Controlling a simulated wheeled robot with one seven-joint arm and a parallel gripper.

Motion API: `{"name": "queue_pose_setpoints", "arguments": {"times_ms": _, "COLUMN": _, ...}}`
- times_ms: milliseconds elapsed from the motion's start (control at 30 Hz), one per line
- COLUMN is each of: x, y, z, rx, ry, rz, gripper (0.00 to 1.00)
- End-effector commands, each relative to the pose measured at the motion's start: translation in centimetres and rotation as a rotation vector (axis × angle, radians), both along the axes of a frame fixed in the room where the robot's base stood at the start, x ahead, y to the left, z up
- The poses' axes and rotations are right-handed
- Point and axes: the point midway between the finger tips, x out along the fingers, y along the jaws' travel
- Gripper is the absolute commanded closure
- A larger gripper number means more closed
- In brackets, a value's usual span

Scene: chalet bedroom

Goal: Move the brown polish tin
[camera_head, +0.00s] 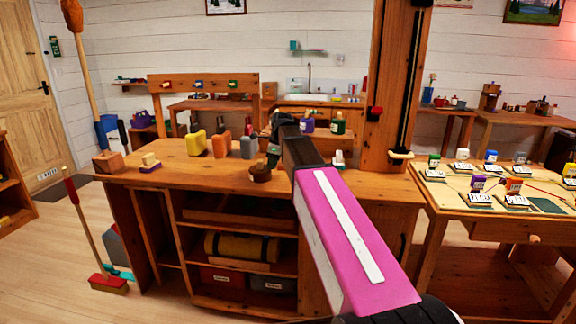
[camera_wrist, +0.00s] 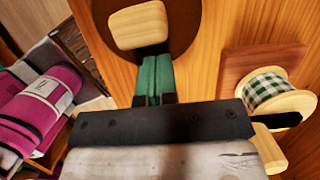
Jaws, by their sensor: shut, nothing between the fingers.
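A dark brown round tin (camera_wrist: 190,20) lies on the wooden bench top at the top of the wrist view. A pale wooden knob or block (camera_wrist: 137,27) covers part of it. In the head view, a small brown round thing (camera_head: 260,173) near the bench's front edge looks like the same tin. My gripper (camera_wrist: 152,60) is shut and empty, its green fingers together beside the pale block and over the tin's near edge. I cannot tell whether they touch it. In the head view, my gripper (camera_head: 273,156) is dark and partly hidden by my arm.
A green checked spool (camera_wrist: 264,92) stands close to my gripper's right in the wrist view. Yellow (camera_head: 196,142), orange (camera_head: 222,144) and grey (camera_head: 248,147) containers stand on the bench behind the tin. A wooden post (camera_head: 393,80) rises right of my arm.

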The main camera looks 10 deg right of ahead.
Motion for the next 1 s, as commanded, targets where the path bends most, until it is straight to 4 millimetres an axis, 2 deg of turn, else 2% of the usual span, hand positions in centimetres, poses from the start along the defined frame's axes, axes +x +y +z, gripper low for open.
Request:
{"name": "queue_pose_setpoints", "arguments": {"times_ms": 33, "x": 0.5, "y": 1.5, "z": 0.0, "rx": 0.001, "ry": 0.000, "rz": 0.005, "gripper": 1.00}}
{"name": "queue_pose_setpoints", "arguments": {"times_ms": 200, "x": 1.7, "y": 5.5, "z": -0.1, "rx": 0.001, "ry": 0.000, "rz": 0.003, "gripper": 1.00}}
{"name": "queue_pose_setpoints", "arguments": {"times_ms": 400, "x": 2.6, "y": 9.0, "z": -0.1, "rx": 0.000, "ry": 0.000, "rz": 0.002, "gripper": 1.00}}
{"name": "queue_pose_setpoints", "arguments": {"times_ms": 600, "x": 2.7, "y": 9.9, "z": -0.1, "rx": 0.001, "ry": 0.001, "rz": 0.000, "gripper": 1.00}}
{"name": "queue_pose_setpoints", "arguments": {"times_ms": 1000, "x": 2.6, "y": 9.3, "z": -0.1, "rx": 0.001, "ry": 0.001, "rz": 0.000, "gripper": 1.00}}
